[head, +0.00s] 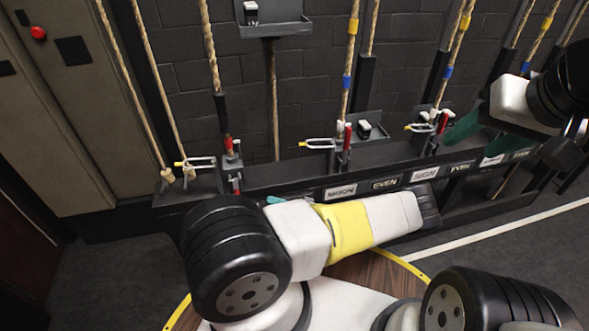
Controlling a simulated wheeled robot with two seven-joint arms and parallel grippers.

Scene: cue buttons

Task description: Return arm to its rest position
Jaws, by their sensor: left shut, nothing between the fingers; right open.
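My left arm (372,222) crosses the lower middle, with a black joint and a white and yellow link. Only a small teal bit of my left gripper (277,199) shows above that link; the rest is hidden behind the arm. The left gripper is shut and holds nothing. My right gripper (466,129) is at the upper right, in front of the rail, with teal fingers open and empty. I cannot tell whether it touches the rail.
A small box (368,128) sits behind the rail. A cabinet (75,120) stands left. Floor (480,255) at the right is clear.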

